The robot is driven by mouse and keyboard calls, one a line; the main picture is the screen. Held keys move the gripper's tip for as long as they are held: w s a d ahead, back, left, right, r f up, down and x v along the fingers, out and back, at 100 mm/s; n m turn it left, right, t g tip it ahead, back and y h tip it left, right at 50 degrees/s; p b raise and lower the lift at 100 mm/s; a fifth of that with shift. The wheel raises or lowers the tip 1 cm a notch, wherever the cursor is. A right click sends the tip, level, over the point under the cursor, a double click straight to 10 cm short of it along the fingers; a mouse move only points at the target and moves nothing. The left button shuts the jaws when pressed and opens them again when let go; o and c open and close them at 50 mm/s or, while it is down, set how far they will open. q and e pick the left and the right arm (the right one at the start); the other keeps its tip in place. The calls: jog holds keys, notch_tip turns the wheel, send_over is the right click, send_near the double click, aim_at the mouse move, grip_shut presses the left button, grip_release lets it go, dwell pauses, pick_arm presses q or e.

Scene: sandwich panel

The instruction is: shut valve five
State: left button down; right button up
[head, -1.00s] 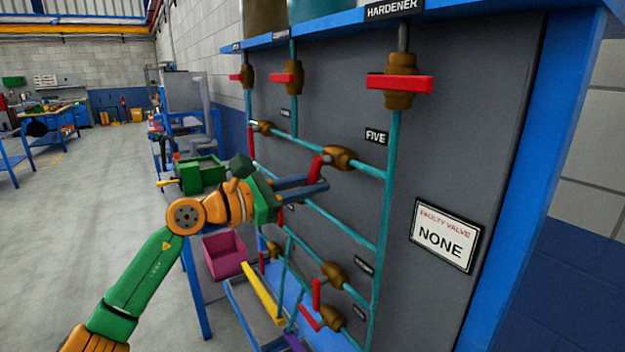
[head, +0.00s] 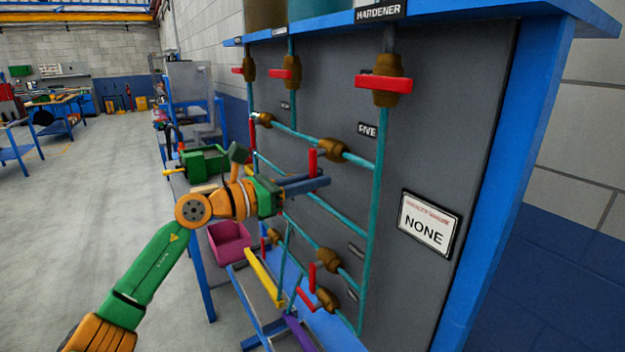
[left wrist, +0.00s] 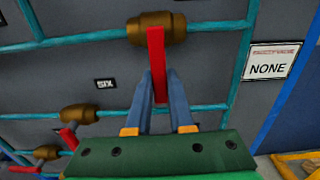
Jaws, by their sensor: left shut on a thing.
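Valve five is the brass valve (head: 333,150) beside the FIVE label (head: 367,130) on the grey panel. Its red handle (head: 313,160) points down from the valve body, across the sloping teal pipe. My left gripper (head: 318,183) is shut on the lower part of this handle. In the left wrist view, the red handle (left wrist: 156,50) runs down from the brass body (left wrist: 157,28), square to its pipe, and its lower part lies between my blue-grey left fingers (left wrist: 158,88). My right gripper is in neither view.
Other red-handled valves surround it: the hardener valve (head: 385,84) above and two lower valves (head: 326,260) (head: 327,298). A sign (head: 428,222) reads NONE. A pink bin (head: 229,243) and a green box (head: 204,162) stand left of the panel. Open floor lies further left.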

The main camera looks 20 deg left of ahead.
pick_arm(q)
jog(key=c, duration=0.8)
grip_release()
jog(key=shift+d, duration=0.1)
jog(key=b+v, duration=0.4)
jog(key=v, duration=0.3)
jog(key=shift+f, duration=0.1)
